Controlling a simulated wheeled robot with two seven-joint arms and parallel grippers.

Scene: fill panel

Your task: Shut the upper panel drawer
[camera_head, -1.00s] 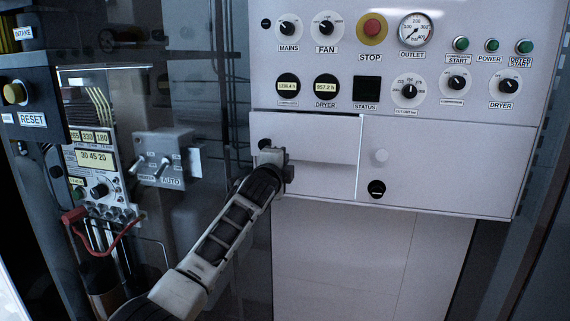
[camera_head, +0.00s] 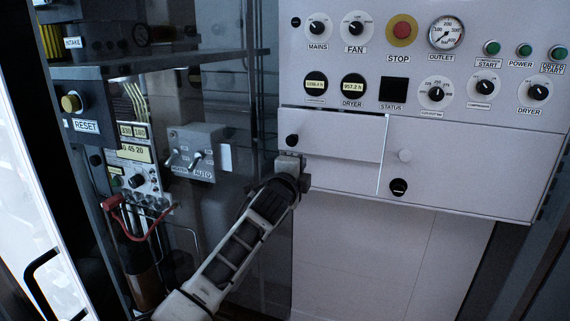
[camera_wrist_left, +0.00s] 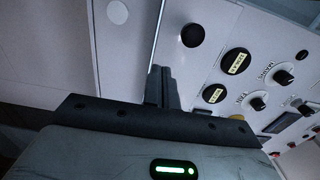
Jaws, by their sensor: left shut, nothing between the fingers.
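The upper panel drawer (camera_head: 340,138) is the white front at the lower left of the control panel, with a black round knob (camera_head: 292,140) at its left end. Its front looks flush or nearly so; a thin dark line runs along its top edge, and I cannot tell if a small gap remains. My left gripper (camera_head: 291,164) is shut and empty, just below the knob, near the drawer's lower left corner. In the left wrist view its closed fingers (camera_wrist_left: 160,84) point at the white front, with the knob (camera_wrist_left: 192,35) beyond them, apart. My right gripper is not in view.
A white door with a pale knob (camera_head: 405,155) and a black lock (camera_head: 398,187) adjoins on the right. Dials, a red stop button (camera_head: 402,31) and green buttons sit above.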

